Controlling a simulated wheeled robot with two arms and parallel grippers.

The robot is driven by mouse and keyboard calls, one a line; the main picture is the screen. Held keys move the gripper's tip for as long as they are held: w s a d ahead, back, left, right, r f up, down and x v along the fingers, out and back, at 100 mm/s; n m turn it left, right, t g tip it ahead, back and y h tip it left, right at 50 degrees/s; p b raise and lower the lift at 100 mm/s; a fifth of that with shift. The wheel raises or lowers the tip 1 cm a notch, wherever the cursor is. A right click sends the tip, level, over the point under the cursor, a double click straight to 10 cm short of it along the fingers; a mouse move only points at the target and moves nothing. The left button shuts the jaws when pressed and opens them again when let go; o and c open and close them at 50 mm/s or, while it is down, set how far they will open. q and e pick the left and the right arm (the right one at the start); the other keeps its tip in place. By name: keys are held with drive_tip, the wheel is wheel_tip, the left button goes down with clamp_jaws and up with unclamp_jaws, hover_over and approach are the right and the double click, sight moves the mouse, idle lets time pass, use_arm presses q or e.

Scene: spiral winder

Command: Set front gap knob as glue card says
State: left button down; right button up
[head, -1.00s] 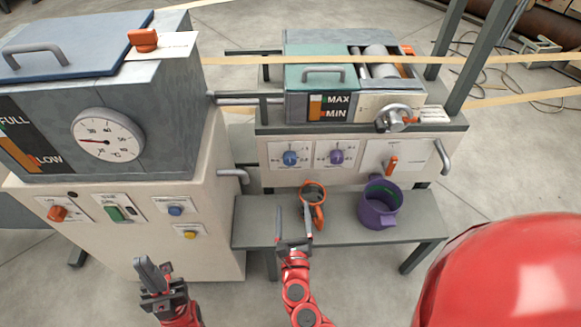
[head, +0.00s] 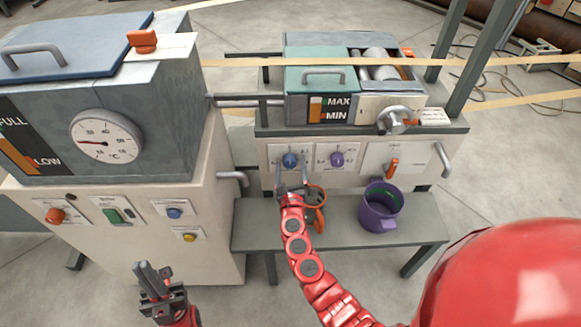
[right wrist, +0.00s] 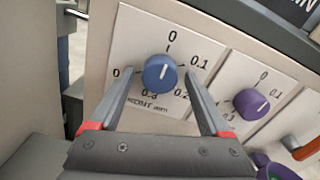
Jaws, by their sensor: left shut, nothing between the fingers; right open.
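The blue knob (head: 290,160) is on a white dial plate on the front of the glue unit. In the right wrist view the blue knob (right wrist: 160,73) has a short white mark tilted up and right; 0 is at the top of the scale, 0.1 at upper right. The label under it is blurred. A purple knob (head: 337,158) sits on the plate to the right. My right gripper (head: 291,178) is open, its fingers pointing at the blue knob, one on each side; contact cannot be told. My left gripper (head: 152,273) is shut and empty, low at the left.
An orange switch (head: 392,167) and grey handle (head: 442,158) lie to the right. The cabinet with the gauge (head: 106,138) stands left. A small card (head: 433,115) is unreadable.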

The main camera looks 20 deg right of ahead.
drive_tip(key=shift+c, duration=0.2)
clamp_jaws()
idle(0.3)
